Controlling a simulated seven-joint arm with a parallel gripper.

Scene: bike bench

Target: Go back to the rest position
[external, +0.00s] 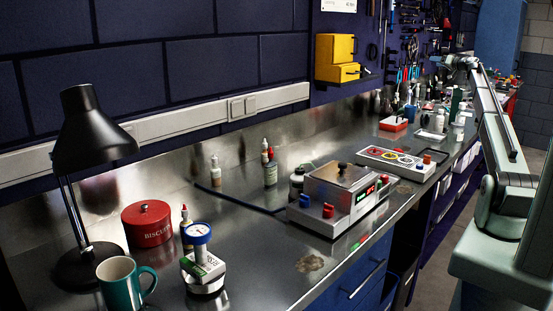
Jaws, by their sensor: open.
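My arm rises from its base at the right edge of the external view and reaches away along the bench. My gripper (441,61) is at the far end of the arm, small and dark, above the far part of the metal bench (330,258). It is open. Its fingers are too small to make out clearly, and I see nothing held in it.
Below and near the gripper stand several bottles and a green cylinder (455,103). Nearer are a control panel (396,161), a metal device (340,198), a red tin (147,222), a teal mug (119,284) and a black lamp (86,130). The aisle floor looks clear.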

